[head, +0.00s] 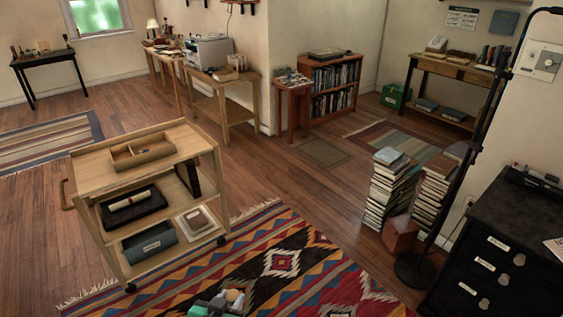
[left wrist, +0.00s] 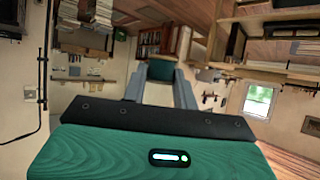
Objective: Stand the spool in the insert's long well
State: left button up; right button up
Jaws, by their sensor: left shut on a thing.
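My left gripper (head: 228,297) is at the bottom edge of the head view, partly cut off, above the patterned rug. In the left wrist view its two grey fingers (left wrist: 160,88) are closed on a dark green thing (left wrist: 160,69), which I take to be the spool. In the head view a pale piece shows at the gripper; its full shape is hidden. The wooden insert (head: 143,159) lies on the top of the cart, up and left of the gripper and well apart from it. A divider splits it into a shorter left well and a longer right well; both look empty. My right gripper is not in view.
The wooden cart (head: 96,180) has lower shelves with a black case (head: 133,205), a grey bin (head: 149,243) and a pale box (head: 196,222). Book stacks (head: 388,190), a black lamp pole and a black drawer cabinet (head: 495,250) stand at right. The rug (head: 285,262) between is clear.

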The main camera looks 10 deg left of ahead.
aim_at(160, 146)
jog(key=i+j+u, duration=0.1)
jog(key=i+u, duration=0.2)
jog(key=i, duration=0.6)
jog(key=i+l+u, duration=0.15)
jog(key=i+u, duration=0.15)
jog(key=i, duration=0.65)
jog(key=i+u, duration=0.2)
jog(key=i, duration=0.25)
jog(key=i+l+u, duration=0.1)
jog(key=i+u, duration=0.15)
jog(key=i, duration=0.15)
jog(key=i+l+u, duration=0.2)
jog(key=i, duration=0.25)
